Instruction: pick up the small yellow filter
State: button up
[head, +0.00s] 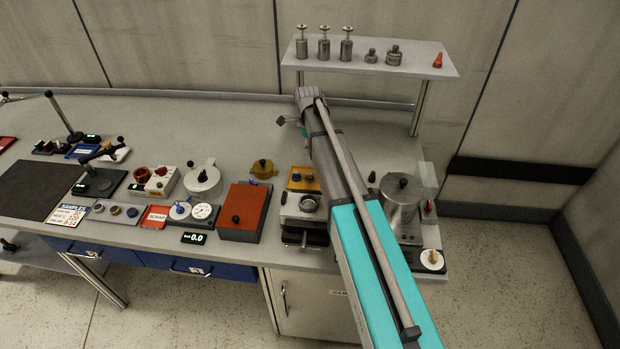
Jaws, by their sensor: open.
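I cannot tell for sure which yellow thing is the filter. My arm reaches from the lower right up over the bench. My gripper (287,121) shows only in part at the left of the arm's far end, above and behind the yellow pieces. It is open, with nothing seen in it. My arm hides part of the bench behind it.
A red-topped box (237,214) and a clamp-like fixture (302,216) stand near the front edge. A metal pot (402,203) stands right of my arm. A raised shelf (420,57) with metal weights is at the back. The bench behind the yellow piece is clear.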

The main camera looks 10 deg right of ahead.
aim_at(310, 173)
jog(key=shift+f+b, duration=4.05)
jog(key=shift+f, duration=0.2)
jog(key=shift+f, duration=0.1)
jog(key=shift+s+d+f+b, duration=0.15)
jog(key=shift+f+b, duration=2.35)
jog(key=shift+b, duration=0.1)
grip_shut()
